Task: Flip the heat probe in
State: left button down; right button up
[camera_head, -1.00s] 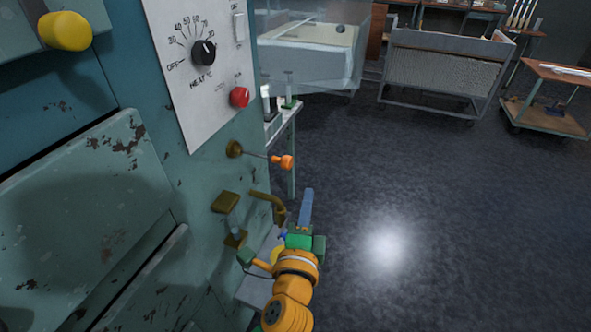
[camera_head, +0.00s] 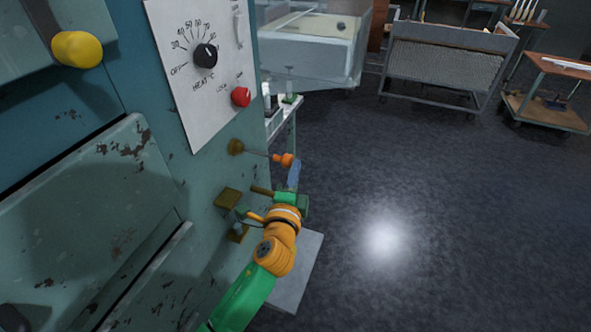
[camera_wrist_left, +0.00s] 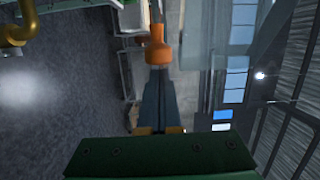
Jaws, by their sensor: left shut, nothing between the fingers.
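The heat probe looks like a thin rod with an orange end (camera_head: 285,160), sticking out to the right from a brass round mount on the teal machine's side. In the left wrist view its orange end (camera_wrist_left: 158,48) is just beyond the fingertips. My left gripper (camera_head: 294,174) is shut with nothing held, just below and beside the orange end. In the left wrist view its closed fingers (camera_wrist_left: 158,92) point at the orange end; I cannot tell whether they touch. My right gripper is in neither view.
The teal machine (camera_head: 190,165) fills the left, with a heat dial (camera_head: 205,55) and red button (camera_head: 241,97). The dark floor (camera_head: 430,220) at right is clear.

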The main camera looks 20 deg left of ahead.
aim_at(265, 156)
pick_arm(q)
jog(key=a+p, duration=0.1)
jog(key=a, duration=0.7)
jog(key=shift+w+a+p, duration=0.1)
jog(key=shift+p, duration=0.25)
